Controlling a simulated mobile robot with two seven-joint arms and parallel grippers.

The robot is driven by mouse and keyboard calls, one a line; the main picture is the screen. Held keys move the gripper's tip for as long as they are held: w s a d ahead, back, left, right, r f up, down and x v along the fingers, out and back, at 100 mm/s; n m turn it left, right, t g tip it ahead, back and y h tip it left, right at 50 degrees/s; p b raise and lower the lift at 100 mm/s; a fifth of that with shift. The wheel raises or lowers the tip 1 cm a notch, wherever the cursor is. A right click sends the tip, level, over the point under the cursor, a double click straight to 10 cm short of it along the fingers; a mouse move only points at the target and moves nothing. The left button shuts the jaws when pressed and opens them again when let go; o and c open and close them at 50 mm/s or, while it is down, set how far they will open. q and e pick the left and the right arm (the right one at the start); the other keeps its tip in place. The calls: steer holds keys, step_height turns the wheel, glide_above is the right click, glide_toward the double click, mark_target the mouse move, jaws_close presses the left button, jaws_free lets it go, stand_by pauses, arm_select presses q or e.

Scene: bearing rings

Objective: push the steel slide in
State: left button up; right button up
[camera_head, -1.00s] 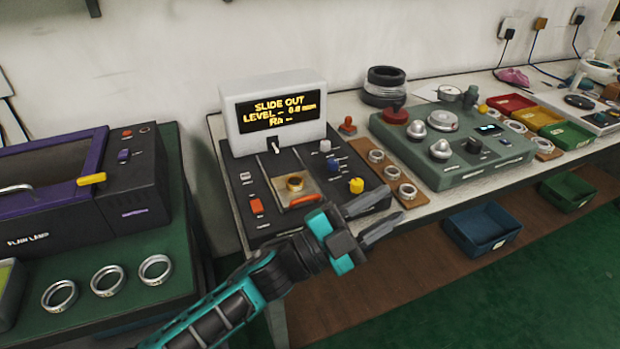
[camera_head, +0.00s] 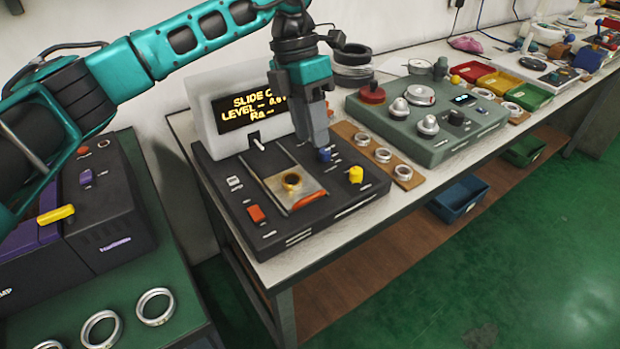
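The steel slide (camera_head: 270,184) is a flat plate in the top of the black tester (camera_head: 335,195), with a brass-coloured ring (camera_head: 291,182) on it. A red strip (camera_head: 306,201) runs along its front edge. The display (camera_head: 243,112) behind it starts with "SLIDE"; my gripper hides the rest of that line. In the earlier frame it read "SLIDE OUT". My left gripper (camera_head: 318,138) points down over the tester's back right, close to the blue knob (camera_head: 325,155). Its fingers look close together, but I cannot tell whether they are shut. My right gripper is out of view.
A yellow knob (camera_head: 356,174) and an orange-red switch (camera_head: 256,214) flank the slide. Right of the tester stand a wooden strip with rings (camera_head: 405,173) and a green instrument (camera_head: 430,140). A purple-black machine (camera_head: 112,205) is at left. The tester's front is clear.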

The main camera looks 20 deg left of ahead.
arm_select(q)
steer(key=a, duration=0.1)
glide_above(312, 184)
steer(key=s+d, duration=0.2)
steer(key=s, duration=0.3)
steer(key=shift+y, duration=0.4)
steer(key=f, duration=1.1)
steer(key=shift+a+f, duration=0.25)
steer(key=shift+f, duration=0.1)
steer(key=shift+c, duration=0.5)
jaws_close()
